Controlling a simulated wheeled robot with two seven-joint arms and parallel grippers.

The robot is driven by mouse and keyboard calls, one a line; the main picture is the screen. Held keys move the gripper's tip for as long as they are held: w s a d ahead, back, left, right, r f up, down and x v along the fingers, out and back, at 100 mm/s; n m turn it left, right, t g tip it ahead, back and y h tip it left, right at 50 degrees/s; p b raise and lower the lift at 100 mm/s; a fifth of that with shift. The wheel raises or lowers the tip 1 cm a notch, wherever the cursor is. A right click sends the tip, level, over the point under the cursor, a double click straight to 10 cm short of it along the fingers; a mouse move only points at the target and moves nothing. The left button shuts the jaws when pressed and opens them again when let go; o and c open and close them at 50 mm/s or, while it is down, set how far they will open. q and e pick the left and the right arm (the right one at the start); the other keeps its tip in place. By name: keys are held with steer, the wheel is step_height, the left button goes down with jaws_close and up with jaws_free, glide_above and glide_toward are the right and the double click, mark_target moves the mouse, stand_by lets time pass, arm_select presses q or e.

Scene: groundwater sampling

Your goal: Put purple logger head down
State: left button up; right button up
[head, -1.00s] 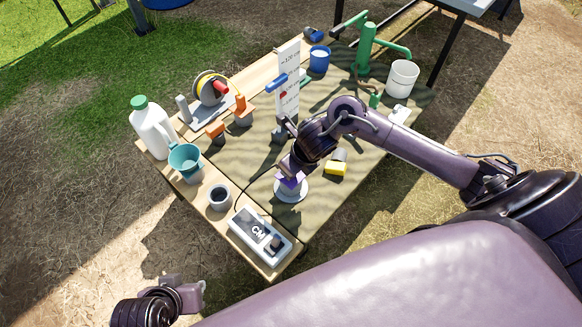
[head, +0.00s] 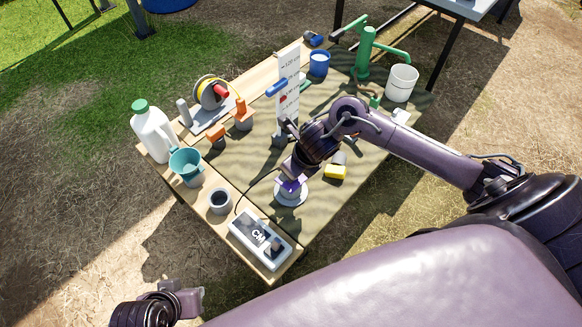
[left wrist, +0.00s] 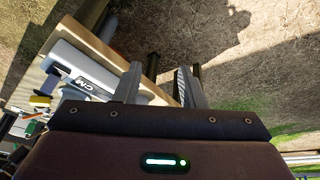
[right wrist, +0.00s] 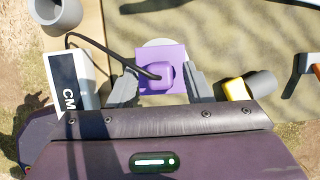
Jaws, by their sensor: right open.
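The purple logger head (right wrist: 163,74) shows in the right wrist view between the open fingers of my right gripper (right wrist: 165,88), with a black cable running from it to the left. In the head view the purple head (head: 290,187) sits on a round pale base (head: 291,199) on the table, partly hidden by my right gripper (head: 293,172). I cannot tell whether the fingers touch it. My left gripper (left wrist: 163,82) is off the table over bare ground, with its fingers apart and empty.
The CM meter (head: 260,238) lies at the near table corner. A grey cup (head: 219,200), teal cup (head: 186,165) and white jug (head: 153,131) stand along the left edge. A yellow-and-grey item (head: 336,170) lies right of the logger. A level board (head: 288,85) stands behind.

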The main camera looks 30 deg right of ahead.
steer(key=p+v, duration=0.3)
steer(key=v, duration=0.7)
steer(key=s+a+f+m+t+y, duration=0.1)
steer(key=s+a+f+m+t, duration=0.15)
steer(key=a+m, duration=1.15)
arm_select(q)
steer(key=a, duration=0.1)
steer(key=s+a+r+g+y, duration=0.1)
steer(key=a+g, duration=0.1)
steer(key=a, duration=0.1)
steer(key=shift+s+a+r+n, duration=0.1)
steer(key=shift+s+r+n, duration=0.15)
steer(key=shift+s+n, duration=0.15)
arm_select(e)
steer(key=s+d+f+m+g, duration=0.2)
steer(key=s+m, duration=0.4)
steer(key=m, duration=0.5)
steer(key=s+d+f+m+g+h, duration=0.1)
steer(key=s+d+f+m+g, duration=0.2)
steer(key=m, duration=0.8)
step_height(320, 180, down, 2)
steer(key=s, duration=0.3)
steer(key=shift+d+f+h, duration=0.2)
steer(key=shift+d+h, duration=0.1)
steer(key=shift+d, duration=0.1)
arm_select(q)
steer(key=shift+s+f, duration=0.1)
